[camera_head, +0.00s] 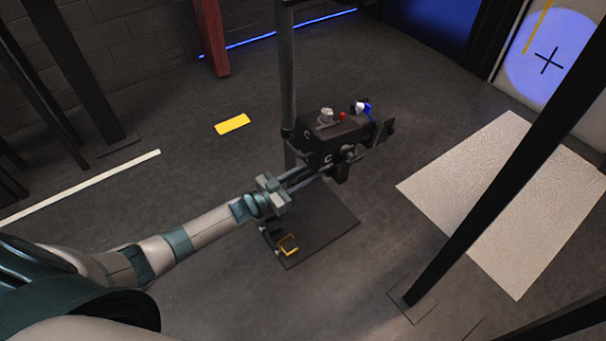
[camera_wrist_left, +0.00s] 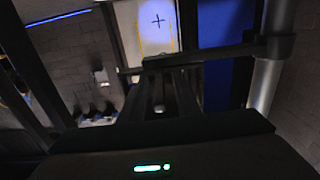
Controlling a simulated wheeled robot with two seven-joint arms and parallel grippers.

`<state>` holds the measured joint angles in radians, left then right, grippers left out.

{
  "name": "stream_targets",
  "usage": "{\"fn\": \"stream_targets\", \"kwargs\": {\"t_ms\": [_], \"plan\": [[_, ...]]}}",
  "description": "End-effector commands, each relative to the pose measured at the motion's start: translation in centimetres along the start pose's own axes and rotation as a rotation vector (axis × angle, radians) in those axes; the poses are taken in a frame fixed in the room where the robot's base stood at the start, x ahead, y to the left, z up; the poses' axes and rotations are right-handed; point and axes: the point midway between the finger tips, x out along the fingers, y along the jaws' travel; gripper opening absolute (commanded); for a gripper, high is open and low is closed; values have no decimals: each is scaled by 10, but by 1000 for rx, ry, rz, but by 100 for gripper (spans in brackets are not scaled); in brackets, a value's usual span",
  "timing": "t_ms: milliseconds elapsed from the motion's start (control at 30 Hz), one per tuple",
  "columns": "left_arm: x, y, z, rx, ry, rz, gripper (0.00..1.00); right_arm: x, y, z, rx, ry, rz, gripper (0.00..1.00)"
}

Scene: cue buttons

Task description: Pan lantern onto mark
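The lantern (camera_head: 335,140) is a black box-shaped lamp on a grey upright pole, with a blue-violet glow at its front. Its pale blue light spot (camera_head: 525,68) lies on a white panel at the upper right, around the black cross mark (camera_head: 549,60). The cross also shows inside the spot in the wrist view (camera_wrist_left: 158,20). My left gripper (camera_head: 318,177) is at the rear of the lantern, by a bar (camera_wrist_left: 210,54) that crosses its fingertips. The dark wrist view does not show whether the fingers are closed on it. My right gripper is out of view.
A black slanted post (camera_head: 480,215) crosses the right side in front of a pale textured mat (camera_head: 455,185). A yellow floor marker (camera_head: 232,124) lies left of the pole. Open floor lies around.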

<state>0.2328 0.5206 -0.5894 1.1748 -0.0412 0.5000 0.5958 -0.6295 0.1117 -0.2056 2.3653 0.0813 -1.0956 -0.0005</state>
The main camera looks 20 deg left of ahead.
Motion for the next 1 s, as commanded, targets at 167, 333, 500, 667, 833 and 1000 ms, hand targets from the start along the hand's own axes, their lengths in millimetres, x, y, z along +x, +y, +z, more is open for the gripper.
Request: {"fn": "stream_targets", "kwargs": {"t_ms": [167, 333, 500, 667, 833, 1000], "plan": [[-6, 0, 0, 0, -1, 0, 30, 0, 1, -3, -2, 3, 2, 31], [-22, 0, 0, 1, -2, 0, 30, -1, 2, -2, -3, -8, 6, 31], [-51, 0, 1, -1, -3, 0, 30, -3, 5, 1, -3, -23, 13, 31], [-83, 0, 1, 0, -3, 1, 30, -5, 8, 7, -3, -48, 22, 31], [-118, 0, 1, -1, -3, 0, 30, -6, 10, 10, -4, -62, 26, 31], [-148, 0, 0, 0, -2, 1, 30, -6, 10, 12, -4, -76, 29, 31]]}}
